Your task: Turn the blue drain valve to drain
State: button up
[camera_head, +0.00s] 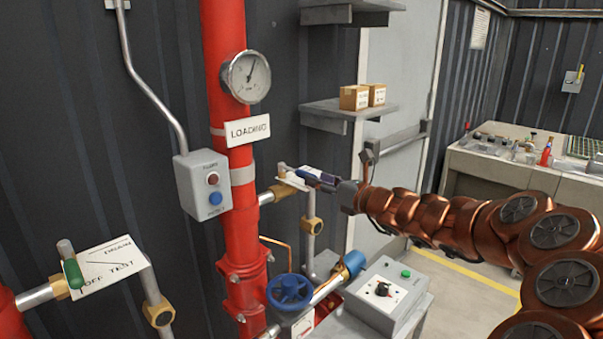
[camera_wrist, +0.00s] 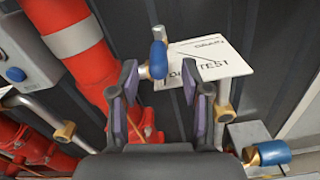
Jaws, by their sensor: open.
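The blue drain valve handle (camera_wrist: 158,60) stands about upright in the wrist view, at the left edge of its white label plate (camera_wrist: 222,60). In the head view my gripper (camera_head: 318,179) reaches from the right to the white plate (camera_head: 291,181) beside the red pipe and largely hides the handle there.
A red pipe (camera_head: 228,130) with a gauge and a button box (camera_head: 203,183) stand left of my gripper. A blue handwheel (camera_head: 290,291), blue-capped pipe (camera_head: 353,263) and grey control box (camera_head: 388,294) are below. A green-handled valve (camera_head: 73,273) is at lower left. A shelf (camera_head: 345,109) is above.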

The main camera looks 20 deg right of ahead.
aim_at(298, 172)
jog(key=shift+p+x, duration=0.5)
jog(key=shift+x, duration=2.75)
grip_shut()
